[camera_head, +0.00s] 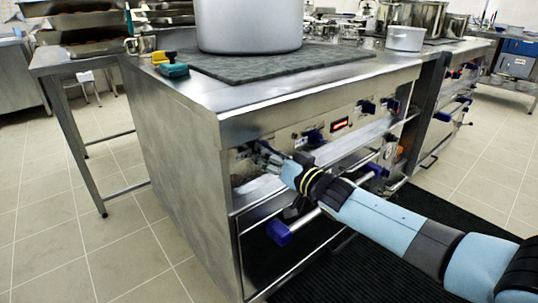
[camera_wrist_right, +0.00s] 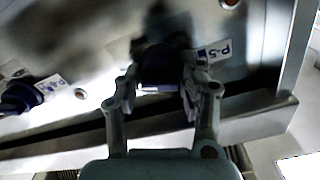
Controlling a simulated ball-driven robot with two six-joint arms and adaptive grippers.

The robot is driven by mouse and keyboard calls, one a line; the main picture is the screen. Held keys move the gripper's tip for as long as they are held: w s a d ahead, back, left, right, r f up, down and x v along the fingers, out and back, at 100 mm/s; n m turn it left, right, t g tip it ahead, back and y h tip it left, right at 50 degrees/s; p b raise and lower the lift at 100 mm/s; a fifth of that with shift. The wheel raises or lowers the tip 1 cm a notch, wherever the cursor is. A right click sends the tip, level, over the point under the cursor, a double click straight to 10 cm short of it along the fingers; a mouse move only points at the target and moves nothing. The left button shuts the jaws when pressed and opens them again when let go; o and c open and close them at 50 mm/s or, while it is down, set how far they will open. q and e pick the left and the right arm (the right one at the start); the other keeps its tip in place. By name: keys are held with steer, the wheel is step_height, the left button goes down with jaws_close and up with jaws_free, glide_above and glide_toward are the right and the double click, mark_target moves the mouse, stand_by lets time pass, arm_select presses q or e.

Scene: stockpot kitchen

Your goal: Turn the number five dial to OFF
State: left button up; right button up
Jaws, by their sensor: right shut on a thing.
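The number five dial (camera_wrist_right: 160,70) is a dark blue knob beside a white "P-5" label (camera_wrist_right: 213,52) in the right wrist view. My right gripper (camera_wrist_right: 157,88) is shut on this dial, one finger on each side of it. In the head view my right gripper (camera_head: 268,160) is at the left end of the stove's front panel and hides the dial. The dial's exact setting cannot be read. My left gripper is not in view.
The steel stove (camera_head: 175,150) carries a large grey pot (camera_head: 248,25) on a dark plate (camera_head: 340,62). Other blue dials (camera_head: 314,137) line the panel. An oven handle with a blue end (camera_head: 279,232) sticks out below my right gripper. Open floor lies left.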

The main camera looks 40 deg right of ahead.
steer(key=n, duration=0.4)
steer(key=shift+n, duration=0.4)
steer(key=n, duration=0.5)
steer(key=shift+f, duration=0.1)
steer(key=n, duration=0.3)
steer(key=shift+b, duration=0.4)
steer(key=shift+n, duration=1)
steer(key=n+b, duration=0.1)
steer(key=n, duration=0.1)
steer(key=shift+s+f+n, duration=0.1)
steer(key=shift+n, duration=0.3)
steer(key=n+b, duration=0.1)
steer(key=n, duration=0.1)
steer(key=shift+n+b, duration=0.3)
steer(key=shift+n, duration=0.6)
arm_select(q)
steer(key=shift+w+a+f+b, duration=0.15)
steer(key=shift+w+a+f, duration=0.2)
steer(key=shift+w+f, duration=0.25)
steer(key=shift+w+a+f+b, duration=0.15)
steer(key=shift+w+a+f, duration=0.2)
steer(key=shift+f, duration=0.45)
